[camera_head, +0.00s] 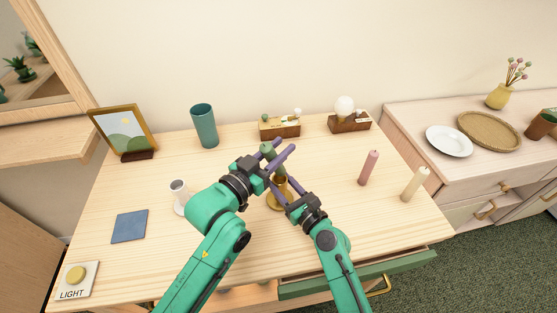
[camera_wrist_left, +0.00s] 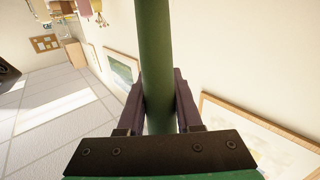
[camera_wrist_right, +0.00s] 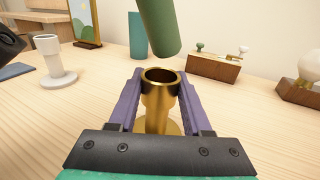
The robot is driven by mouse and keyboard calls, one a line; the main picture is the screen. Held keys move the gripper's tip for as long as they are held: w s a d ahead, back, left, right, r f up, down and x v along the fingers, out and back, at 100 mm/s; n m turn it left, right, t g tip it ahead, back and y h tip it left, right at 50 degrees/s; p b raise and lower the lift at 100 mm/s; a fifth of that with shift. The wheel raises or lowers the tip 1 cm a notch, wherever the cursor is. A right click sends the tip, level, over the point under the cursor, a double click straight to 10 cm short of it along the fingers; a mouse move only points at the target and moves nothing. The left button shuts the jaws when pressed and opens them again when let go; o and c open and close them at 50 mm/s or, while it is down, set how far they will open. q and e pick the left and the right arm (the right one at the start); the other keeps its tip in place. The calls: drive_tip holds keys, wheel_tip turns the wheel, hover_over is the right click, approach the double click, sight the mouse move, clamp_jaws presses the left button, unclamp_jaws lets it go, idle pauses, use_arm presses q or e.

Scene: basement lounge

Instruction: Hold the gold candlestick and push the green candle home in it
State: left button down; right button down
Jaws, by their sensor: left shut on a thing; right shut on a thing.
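The gold candlestick (camera_wrist_right: 160,100) stands on the table between the fingers of my right gripper (camera_wrist_right: 156,105), which is shut on it below its cup. Its round base (camera_head: 277,202) shows in the head view. The green candle (camera_wrist_right: 158,25) is above the candlestick in the right wrist view, tilted, its lower end apart from the open cup. My left gripper (camera_wrist_left: 160,105) is shut on the green candle, which also shows in the left wrist view (camera_wrist_left: 156,50). In the head view my left gripper (camera_head: 272,156) is above my right gripper (camera_head: 276,185), and the candle is mostly hidden.
A white candle holder (camera_head: 178,190) stands left of my left arm. A pink candle (camera_head: 369,168) and a cream candle (camera_head: 415,184) stand at the right. A teal vase (camera_head: 204,126), a wooden box (camera_head: 280,127) and a lamp block (camera_head: 349,122) line the back. An open drawer (camera_head: 357,273) juts out in front.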

drive_tip(key=shift+f, duration=0.1)
use_arm(q)
drive_tip(key=r+m+g, duration=0.1)
drive_tip(key=g, duration=0.1)
drive_tip(key=w+d+r+m+g, duration=0.1)
drive_tip(key=g, duration=0.1)
drive_tip(key=d+r+m+g, duration=0.1)
drive_tip(key=r+m+g, duration=0.1)
drive_tip(key=shift+w+d+g, duration=0.2)
drive_tip(key=shift+g, duration=0.2)
drive_tip(key=shift+f, duration=2.85)
drive_tip(key=shift+f, duration=1.9)
drive_tip(key=c, duration=0.5)
unclamp_jaws()
